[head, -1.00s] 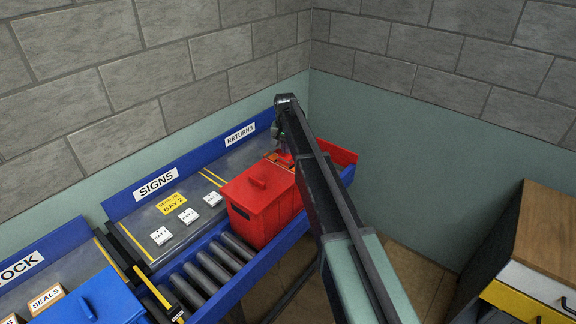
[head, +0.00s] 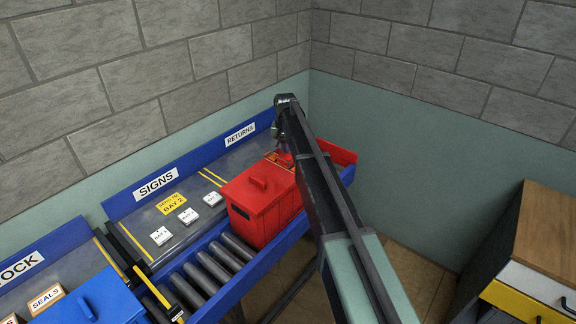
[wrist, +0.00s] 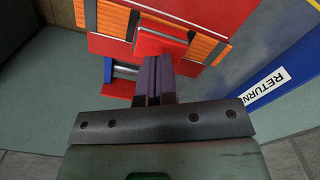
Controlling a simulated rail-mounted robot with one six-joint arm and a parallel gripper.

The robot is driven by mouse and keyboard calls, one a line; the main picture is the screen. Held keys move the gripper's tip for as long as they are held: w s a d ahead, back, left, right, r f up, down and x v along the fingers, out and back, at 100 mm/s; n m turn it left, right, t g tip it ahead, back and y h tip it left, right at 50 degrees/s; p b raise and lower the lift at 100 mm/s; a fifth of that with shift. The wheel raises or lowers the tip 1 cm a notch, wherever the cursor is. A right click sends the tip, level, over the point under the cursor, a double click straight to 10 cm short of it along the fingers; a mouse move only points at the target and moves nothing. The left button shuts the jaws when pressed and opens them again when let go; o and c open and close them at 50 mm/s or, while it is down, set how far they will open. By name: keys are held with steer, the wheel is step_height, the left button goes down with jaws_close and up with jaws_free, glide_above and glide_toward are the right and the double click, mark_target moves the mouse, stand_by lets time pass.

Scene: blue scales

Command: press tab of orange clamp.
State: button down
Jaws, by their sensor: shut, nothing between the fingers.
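The orange clamp shows in the wrist view as ribbed orange bars (wrist: 195,42) on a red surface, on both sides of a red tab (wrist: 157,45). I take this red piece between the bars to be the clamp's tab. My gripper (wrist: 153,62) is shut and empty, with its dark fingertips at the near edge of the tab. I cannot tell whether they touch it. In the head view my arm hides most of the gripper and clamp; only a little orange (head: 281,159) shows beside the arm.
A red lidded box (head: 262,205) stands on the blue-sided conveyor (head: 226,308) left of my arm. A red panel (head: 340,152) rises just right of the arm. Small white signs (head: 187,216) lie farther left. A wooden cabinet (head: 545,225) stands at right.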

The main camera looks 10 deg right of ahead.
mark_target(286, 158)
steer(key=shift+f+b, duration=1.3)
stand_by(1.1)
step_height(286, 158, up, 9)
steer(key=p, duration=0.9)
steer(key=s+f+n+b, duration=0.2)
steer(key=s+f+b, duration=0.1)
steer(key=s, duration=1.7)
steer(key=s+f+n+b, duration=0.2)
steer(key=s+f+b, duration=0.1)
steer(key=s, duration=1.8)
steer(key=shift+f, duration=0.25)
